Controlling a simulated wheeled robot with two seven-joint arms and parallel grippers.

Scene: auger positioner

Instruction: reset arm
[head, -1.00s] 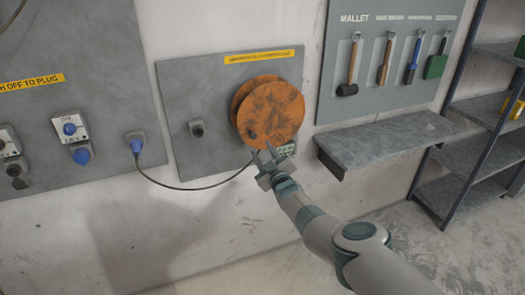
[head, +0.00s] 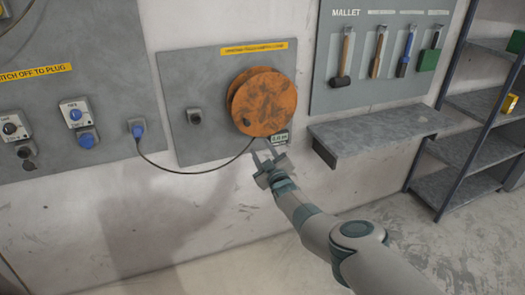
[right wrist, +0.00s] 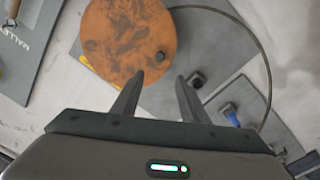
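My right gripper (head: 264,158) is in front of the wall, just below the rusty orange reel (head: 263,102). Its two fingers are apart and nothing shows between them. In the right wrist view the open fingers (right wrist: 157,98) point toward the wall, with the orange reel (right wrist: 125,40) above and to the left of them. A dark cable (head: 190,172) runs from the reel to a blue plug (head: 137,130) in a wall socket. My left gripper does not show in either view.
A grey shelf (head: 375,133) juts from the wall right of my right gripper. Above it hangs a tool board (head: 385,88) with a mallet (head: 344,60) and other tools. A shelving rack (head: 475,140) stands at the right. The floor below is clear.

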